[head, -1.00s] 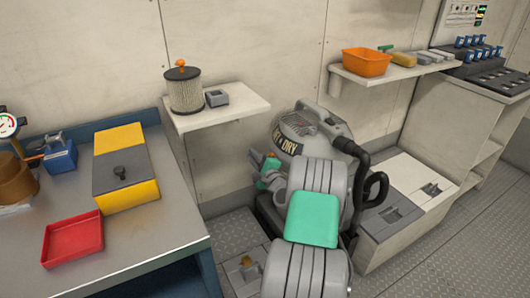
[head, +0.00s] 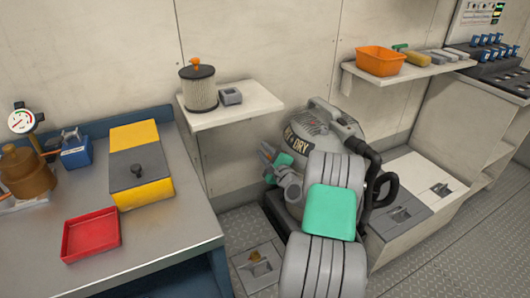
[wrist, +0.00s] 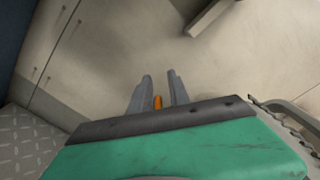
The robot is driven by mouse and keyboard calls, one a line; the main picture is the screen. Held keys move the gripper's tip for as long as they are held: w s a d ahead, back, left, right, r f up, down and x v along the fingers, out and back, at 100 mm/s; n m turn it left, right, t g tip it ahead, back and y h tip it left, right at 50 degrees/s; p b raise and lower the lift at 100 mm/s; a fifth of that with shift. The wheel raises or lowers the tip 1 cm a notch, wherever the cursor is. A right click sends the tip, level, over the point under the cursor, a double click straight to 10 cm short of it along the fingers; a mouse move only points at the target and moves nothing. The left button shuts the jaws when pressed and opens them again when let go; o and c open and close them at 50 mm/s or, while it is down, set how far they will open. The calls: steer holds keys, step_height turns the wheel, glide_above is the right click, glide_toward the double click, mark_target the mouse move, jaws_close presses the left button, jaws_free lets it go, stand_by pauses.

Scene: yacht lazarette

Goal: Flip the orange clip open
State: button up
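A small orange piece (wrist: 158,102), likely the orange clip, shows in the wrist view between the bases of my gripper's two grey fingers. I cannot tell whether it touches either finger. My gripper (wrist: 160,74) is open, with a gap between its fingertips. In the head view my gripper (head: 266,150) is small, at the left side of the grey wet-and-dry vacuum (head: 322,128), below the wall shelf. I cannot make out the orange clip in the head view; my arm hides the vacuum's lower front.
The wall shelf (head: 240,112) holds a filter (head: 199,88) and a grey block (head: 231,96). The workbench (head: 150,235) is at left, with a red tray (head: 92,235). Pale lockers (head: 418,175) stand right of the vacuum.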

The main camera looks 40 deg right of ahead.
steer(key=shift+o, duration=0.5)
steer(key=shift+f, duration=0.1)
steer(key=shift+s, duration=0.15)
steer(key=s+a, duration=0.1)
steer(key=s, duration=0.6)
steer(key=shift+s, duration=0.25)
